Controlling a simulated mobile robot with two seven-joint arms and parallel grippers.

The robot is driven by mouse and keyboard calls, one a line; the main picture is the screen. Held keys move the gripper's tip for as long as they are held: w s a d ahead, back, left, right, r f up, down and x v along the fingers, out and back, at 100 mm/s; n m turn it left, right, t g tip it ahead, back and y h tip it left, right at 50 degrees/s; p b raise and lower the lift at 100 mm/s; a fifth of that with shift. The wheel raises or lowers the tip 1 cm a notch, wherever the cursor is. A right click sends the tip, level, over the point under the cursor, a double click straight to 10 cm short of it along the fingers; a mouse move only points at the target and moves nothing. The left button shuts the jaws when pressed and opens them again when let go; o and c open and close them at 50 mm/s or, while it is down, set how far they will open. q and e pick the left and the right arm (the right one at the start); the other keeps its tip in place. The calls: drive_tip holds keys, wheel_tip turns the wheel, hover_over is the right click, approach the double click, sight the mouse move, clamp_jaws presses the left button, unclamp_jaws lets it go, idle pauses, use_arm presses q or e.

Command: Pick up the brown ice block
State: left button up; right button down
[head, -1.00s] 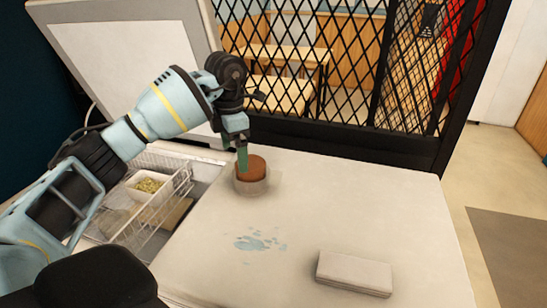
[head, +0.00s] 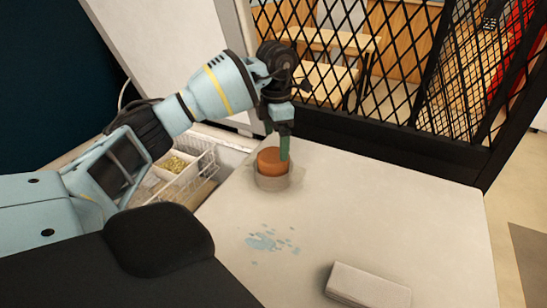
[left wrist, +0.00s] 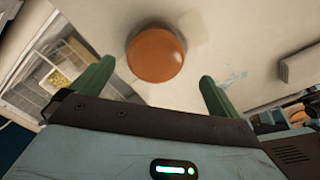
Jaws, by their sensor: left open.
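The brown ice block (head: 270,160) is a round orange-brown piece sitting in a short greyish holder (head: 272,182) on the white counter. My left gripper (head: 284,152) points down at the block, with a green finger overlapping its right side in the head view. In the left wrist view the block (left wrist: 155,53) lies between and just beyond the two green fingers of the left gripper (left wrist: 157,70). The fingers are spread apart with nothing held. I cannot tell whether a finger touches the block. My right gripper is not in view.
The white counter (head: 380,210) has a blue wet patch (head: 268,241) and a pale rectangular block (head: 367,287) near the front. A wire basket with a food container (head: 172,168) is left of the counter. A black lattice partition (head: 400,80) stands behind.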

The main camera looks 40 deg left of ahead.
sight(273, 155)
use_arm(q)
drive_tip(key=f, duration=0.4)
drive_tip(key=shift+s+a, duration=0.1)
drive_tip(key=shift+a, duration=0.3)
drive_tip(key=shift+f, duration=0.5)
drive_tip(key=c, duration=1.8)
